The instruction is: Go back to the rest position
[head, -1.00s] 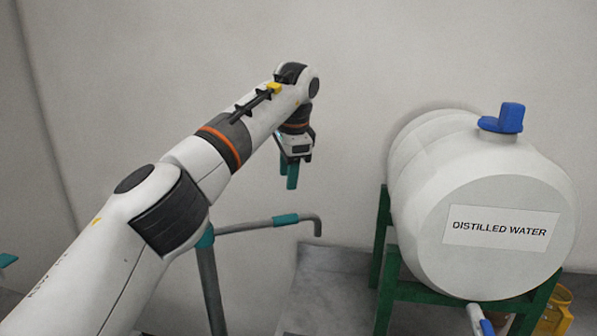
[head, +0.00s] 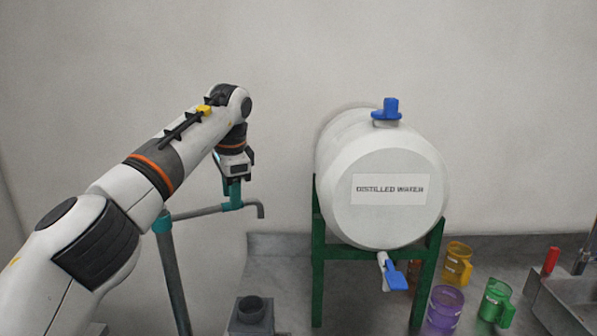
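My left arm comes in from the left. Its gripper (head: 233,192) hangs downward with teal fingers, directly in line with a teal sleeve on a grey pipe (head: 190,213). I cannot tell whether the fingers touch the pipe or are only in front of or above it. The finger gap is too small to judge, so open or shut is unclear. My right gripper is out of view.
A white distilled water tank (head: 385,225) with a blue cap (head: 387,110) and blue-handled tap (head: 396,275) sits on a green stand (head: 318,270). Yellow (head: 457,263), purple (head: 444,308) and green (head: 496,302) jugs stand on the grey counter near a sink (head: 575,300).

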